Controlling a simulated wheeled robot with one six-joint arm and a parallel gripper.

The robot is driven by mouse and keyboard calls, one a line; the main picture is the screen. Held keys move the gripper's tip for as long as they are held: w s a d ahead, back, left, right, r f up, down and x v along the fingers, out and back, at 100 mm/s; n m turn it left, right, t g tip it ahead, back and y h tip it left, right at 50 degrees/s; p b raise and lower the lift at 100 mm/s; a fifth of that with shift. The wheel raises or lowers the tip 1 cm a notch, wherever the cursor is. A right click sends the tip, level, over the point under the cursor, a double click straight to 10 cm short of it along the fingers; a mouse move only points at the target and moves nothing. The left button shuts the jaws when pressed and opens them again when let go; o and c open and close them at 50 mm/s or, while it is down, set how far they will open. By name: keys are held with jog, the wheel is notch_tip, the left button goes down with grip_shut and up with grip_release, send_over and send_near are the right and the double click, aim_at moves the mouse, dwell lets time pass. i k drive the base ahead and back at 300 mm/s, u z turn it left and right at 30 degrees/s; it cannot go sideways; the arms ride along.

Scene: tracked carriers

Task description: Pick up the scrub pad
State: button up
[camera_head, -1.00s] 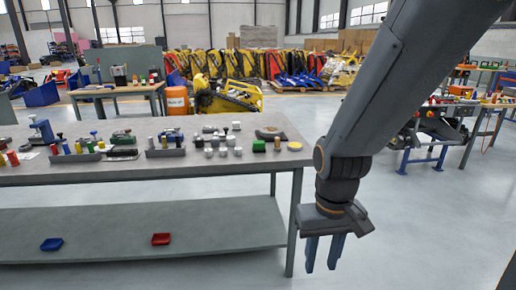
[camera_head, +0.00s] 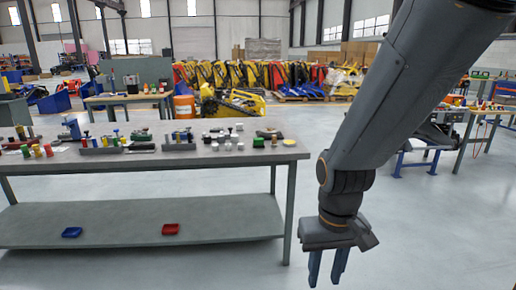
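My gripper (camera_head: 327,270) hangs pointing down to the right of the grey workbench, over the floor and apart from the bench. Its two blue fingers are spread with a gap between them, and nothing shows in it. I cannot tell for sure which thing is the scrub pad. A small green block (camera_head: 258,142) near the right end of the bench top may be it. A flat yellow round thing (camera_head: 289,142) lies to its right, close to the bench's right edge.
The grey workbench (camera_head: 150,164) also holds several coloured bottles, racks and small parts. Its lower shelf (camera_head: 120,213) bears a blue tray (camera_head: 72,232) and a red tray (camera_head: 170,229). Another workbench (camera_head: 125,98) stands behind. The floor around my gripper is clear.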

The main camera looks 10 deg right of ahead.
aim_at(258, 143)
jog(key=u, duration=0.55)
jog(key=i, duration=0.6)
jog(key=u, duration=0.65)
jog(key=i, duration=0.75)
jog(key=z, duration=0.5)
jog(key=i, duration=0.65)
jog(key=z, duration=1.2)
jog(key=i, duration=0.8)
jog(key=z, duration=0.1)
